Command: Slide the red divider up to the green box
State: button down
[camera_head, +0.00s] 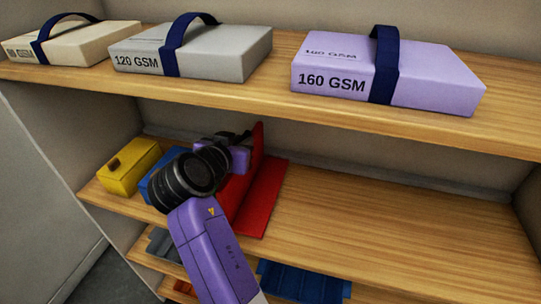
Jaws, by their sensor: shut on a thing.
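The red divider (264,195) stands on the middle shelf. It has a flat base and an upright plate. My gripper (246,136) is at the upper part of its upright plate, on the left, and is shut on it; the fingertips are small and partly hidden. I cannot make out a green box; my arm covers part of the shelf left of the divider. A blue box (157,186) shows there, partly behind my arm, and a yellow box (128,166) stands at the far left.
The middle shelf (400,220) is bare to the right of the divider. The shelf above (240,90) holds strapped paper packs: grey (225,52), purple (437,75) and cream (80,42). Blue (300,282) and grey (163,245) trays sit below.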

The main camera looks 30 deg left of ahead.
jog(key=shift+s+a, duration=0.2)
jog(key=shift+a, duration=0.4)
jog(key=shift+s+a, duration=0.15)
jog(key=shift+a, duration=0.4)
jog(key=c, duration=1.4)
grip_release()
jog(key=b+v, duration=0.1)
jog(key=v, duration=0.6)
jog(key=shift+s+d+r, duration=0.15)
jog(key=shift+s+d, duration=0.05)
jog(key=shift+s, duration=0.1)
jog(key=shift+a+r, duration=0.1)
